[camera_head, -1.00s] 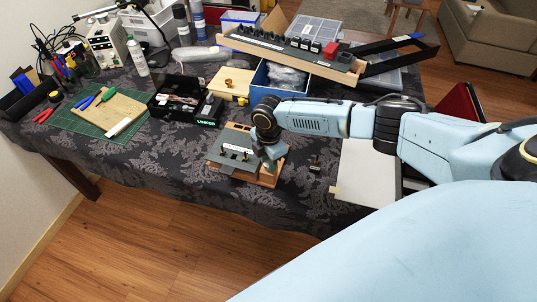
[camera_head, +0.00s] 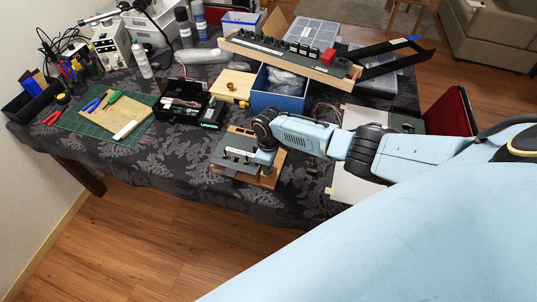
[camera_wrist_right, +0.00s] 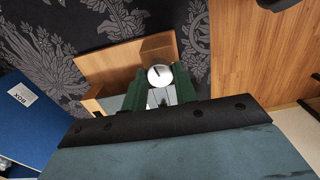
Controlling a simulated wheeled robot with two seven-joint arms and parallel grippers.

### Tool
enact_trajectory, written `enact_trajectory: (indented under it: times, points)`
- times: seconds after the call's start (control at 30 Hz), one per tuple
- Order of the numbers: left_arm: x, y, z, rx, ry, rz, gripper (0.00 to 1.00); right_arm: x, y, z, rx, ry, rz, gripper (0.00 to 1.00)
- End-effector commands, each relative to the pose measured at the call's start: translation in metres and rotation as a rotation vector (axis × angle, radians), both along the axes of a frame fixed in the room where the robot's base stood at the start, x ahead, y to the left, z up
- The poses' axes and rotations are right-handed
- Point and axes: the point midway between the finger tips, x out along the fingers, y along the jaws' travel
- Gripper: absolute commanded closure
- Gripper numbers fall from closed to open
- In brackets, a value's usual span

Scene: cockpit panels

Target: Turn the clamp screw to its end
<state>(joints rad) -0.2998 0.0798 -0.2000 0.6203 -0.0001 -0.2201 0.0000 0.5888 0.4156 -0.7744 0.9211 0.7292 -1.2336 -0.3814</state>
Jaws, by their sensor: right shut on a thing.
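The clamp screw (camera_wrist_right: 160,75) shows in the right wrist view as a round silver head with a dark mark, between the two dark green fingers. My right gripper (camera_wrist_right: 163,88) is shut on it. In the head view my right gripper (camera_head: 264,158) is at the right edge of a grey panel (camera_head: 236,151) and hides the screw there. The panel is on a wooden fixture (camera_head: 268,181) near the table's front edge. The wood (camera_wrist_right: 115,62) also shows behind the screw in the wrist view. My left gripper is out of view.
Behind the fixture are a black box (camera_head: 190,102), a wooden block (camera_head: 233,83) and a blue bin (camera_head: 279,98). A long switch panel (camera_head: 290,56) lies across the back. A green mat (camera_head: 92,121) with tools lies left. The cloth left of the fixture is clear.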

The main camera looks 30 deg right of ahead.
Motion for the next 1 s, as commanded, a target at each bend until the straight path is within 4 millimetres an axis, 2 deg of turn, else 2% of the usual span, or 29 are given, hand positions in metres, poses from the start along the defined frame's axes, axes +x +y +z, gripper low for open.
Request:
enact_trajectory:
  times: [0.1, 0.5, 1.0]
  points:
    - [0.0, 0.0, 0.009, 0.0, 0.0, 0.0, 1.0, -0.001, 0.0, 0.002, 0.0, 0.004, -0.113, 0.94]
    - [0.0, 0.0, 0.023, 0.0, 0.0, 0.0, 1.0, -0.001, -0.001, 0.001, -0.002, 0.003, -0.422, 0.94]
    - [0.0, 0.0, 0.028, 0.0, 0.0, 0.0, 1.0, 0.0, -0.001, 0.0, -0.002, 0.0, -0.563, 0.94]
